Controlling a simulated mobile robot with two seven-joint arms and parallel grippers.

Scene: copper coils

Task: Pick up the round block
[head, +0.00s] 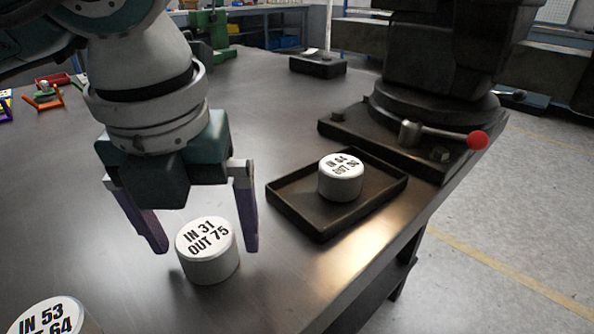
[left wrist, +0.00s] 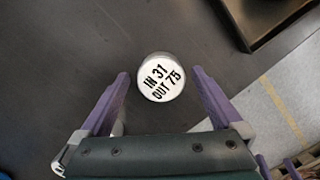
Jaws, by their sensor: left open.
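A round block (head: 208,250) marked "IN 31 OUT 75" stands upright on the metal table. A second round block (head: 340,177), marked "IN 64" with a less clear lower line, stands in the dark tray. A third round block (head: 52,318), marked "IN 53", is cut off at the bottom left. My left gripper (head: 205,248) is open, pointing down over the "IN 31" block. In the left wrist view that block (left wrist: 160,77) sits between and slightly beyond the purple fingertips (left wrist: 162,75), with gaps on both sides.
The dark tray (head: 296,220) lies right of my left gripper. Behind it a dark machine base (head: 440,160) carries a lever with a red knob (head: 477,140). Coloured small items (head: 45,98) lie at the far left. The table's right edge drops to the floor.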

